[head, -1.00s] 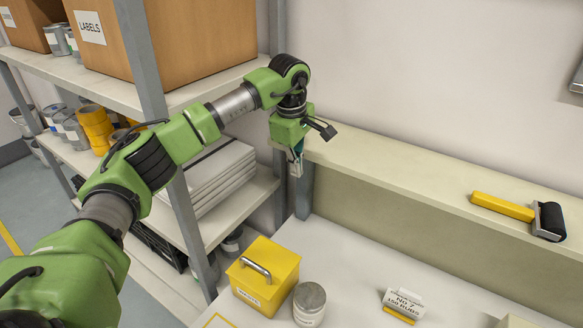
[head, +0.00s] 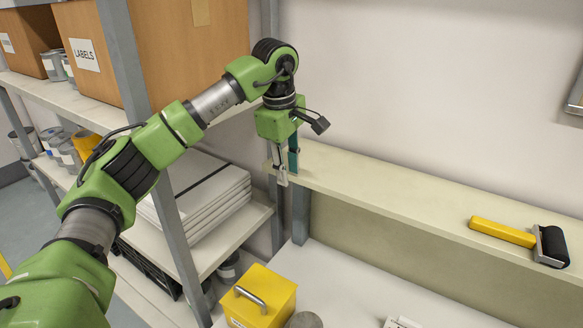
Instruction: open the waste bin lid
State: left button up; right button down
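The waste bin (head: 267,309) is a yellow box at the bottom of the head view, on the white worktop. Its lid (head: 261,285) is down, with a silver bar handle (head: 250,299) on top. The bin's lower front is cut off by the picture edge. My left gripper (head: 287,178) points down, higher in the picture than the bin and apart from it. Its two fingers show a gap with nothing between them. My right gripper is not in view.
A grey round can lid (head: 304,321) shows right beside the bin. A raised ledge (head: 400,196) runs behind the worktop, with a yellow-handled roller (head: 503,232) on it. A shelf post (head: 141,80) and stacked white sheets (head: 205,190) stand left.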

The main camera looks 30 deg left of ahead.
aim_at(260, 295)
jog(key=k+j, duration=0.55)
jog(key=k, duration=0.15)
jog(key=k+j, duration=0.55)
jog(key=k, duration=0.2)
